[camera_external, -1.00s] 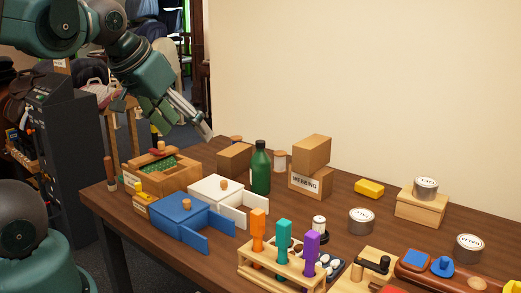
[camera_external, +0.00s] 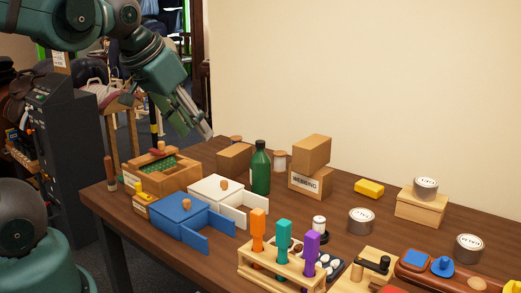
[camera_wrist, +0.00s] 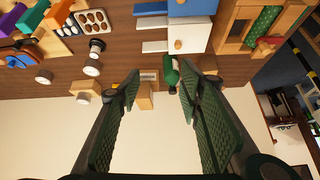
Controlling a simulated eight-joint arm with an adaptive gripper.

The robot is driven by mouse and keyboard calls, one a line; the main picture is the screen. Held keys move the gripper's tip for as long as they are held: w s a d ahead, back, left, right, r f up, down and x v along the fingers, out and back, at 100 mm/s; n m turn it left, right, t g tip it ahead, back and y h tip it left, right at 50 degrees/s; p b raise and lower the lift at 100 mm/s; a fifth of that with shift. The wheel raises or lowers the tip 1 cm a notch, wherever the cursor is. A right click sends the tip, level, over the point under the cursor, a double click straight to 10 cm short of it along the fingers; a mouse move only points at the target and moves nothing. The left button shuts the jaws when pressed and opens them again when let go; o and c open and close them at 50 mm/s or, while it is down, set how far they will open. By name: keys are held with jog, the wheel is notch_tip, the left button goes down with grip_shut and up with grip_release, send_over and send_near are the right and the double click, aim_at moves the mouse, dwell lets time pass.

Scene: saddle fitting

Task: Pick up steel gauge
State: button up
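I cannot pick out a steel gauge with certainty in either view. In the external view my gripper (camera_external: 200,128) hangs above the back left of the table, near the wooden box with green lining (camera_external: 158,168). In the wrist view my gripper (camera_wrist: 160,82) is open. Its two green ridged fingers stand wide apart, with no object held between them. The green bottle (camera_wrist: 171,74) and the labelled box (camera_wrist: 148,78) show beyond the fingertips.
Blue drawers (camera_external: 184,217) and white drawers (camera_external: 216,192) stand open on the table. The green bottle (camera_external: 260,168) stands upright behind them. A rack (camera_external: 281,268) with coloured handles is at the front. Tins (camera_external: 361,220) and a yellow block (camera_external: 369,188) stand to the right.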

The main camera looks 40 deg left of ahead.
jog(key=w+d+f+m+g+p, duration=0.1)
jog(key=w+d+m+g, duration=0.1)
jog(key=w+d+m, duration=0.3)
jog(key=m+g+p, duration=0.3)
jog(key=m+g, duration=0.1)
jog(key=m, duration=0.6)
send_over(319, 219)
jog(key=f, duration=1.6)
jog(key=shift+s+a+f, duration=0.1)
jog(key=shift+a, duration=0.3)
jog(key=shift+d+f+g, duration=0.3)
jog(key=shift+f, duration=0.15)
jog(key=shift+f, duration=0.15)
jog(key=shift+f, duration=1.2)
jog(key=shift+d+f, duration=0.15)
jog(key=shift+f, duration=2.4)
